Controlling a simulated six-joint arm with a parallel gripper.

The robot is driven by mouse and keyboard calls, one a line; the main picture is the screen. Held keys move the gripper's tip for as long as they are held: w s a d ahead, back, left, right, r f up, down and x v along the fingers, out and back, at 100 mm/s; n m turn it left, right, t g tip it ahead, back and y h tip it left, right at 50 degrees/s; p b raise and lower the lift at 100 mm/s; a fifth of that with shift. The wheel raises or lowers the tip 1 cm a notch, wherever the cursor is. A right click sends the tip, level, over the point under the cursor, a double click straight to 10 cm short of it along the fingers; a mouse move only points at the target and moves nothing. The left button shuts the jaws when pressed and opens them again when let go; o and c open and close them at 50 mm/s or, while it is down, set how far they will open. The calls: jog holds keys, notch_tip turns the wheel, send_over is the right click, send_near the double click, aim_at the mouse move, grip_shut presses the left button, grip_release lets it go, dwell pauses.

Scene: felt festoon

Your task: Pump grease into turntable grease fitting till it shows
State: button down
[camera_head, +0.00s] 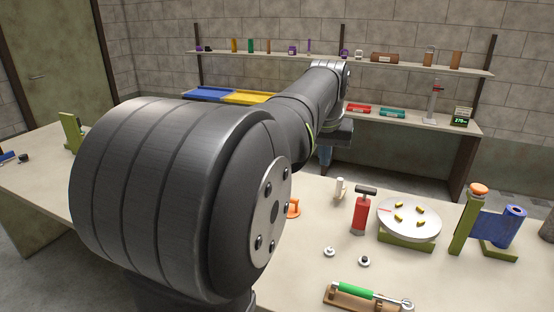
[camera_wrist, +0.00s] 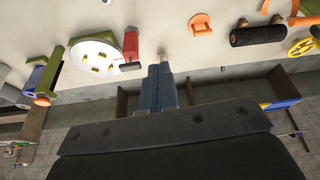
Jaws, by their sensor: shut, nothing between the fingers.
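The turntable (camera_head: 409,231) is a pale disc on a green base at the right of the bench in the head view, with several yellow fittings on top. It also shows at upper left in the wrist view (camera_wrist: 92,47). A red pump-like cylinder (camera_head: 360,216) with a black T-handle stands upright just left of it; it also shows in the wrist view (camera_wrist: 131,44). My gripper (camera_wrist: 163,68) is shut and empty, apart from both. In the head view my gripper (camera_head: 325,155) is small and partly hidden by my arm. No grease can be made out.
A small pale cylinder (camera_head: 340,189) and an orange piece (camera_head: 293,208) stand near the pump. Two small round parts (camera_head: 329,252) and a green-handled tool on a wooden base (camera_head: 356,291) lie in front. A green stand (camera_head: 463,222) with a blue roll is at right. A shelf runs behind.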

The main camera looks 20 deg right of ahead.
jog(key=w+d, duration=0.3)
jog(key=d, duration=0.8)
jog(key=m, duration=0.1)
send_over(367, 188)
jog(key=s+a, duration=0.3)
notch_tip(367, 188, down, 2)
jog(key=shift+w+d+f+g, duration=0.15)
jog(key=shift+f+g, duration=0.05)
jog(key=shift+g, duration=0.2)
jog(key=shift+f, duration=0.15)
jog(key=x, duration=0.8)
jog(key=a+x, duration=0.1)
jog(key=x, duration=0.3)
jog(key=shift+d+f, duration=0.1)
jog(key=shift+f, duration=0.85)
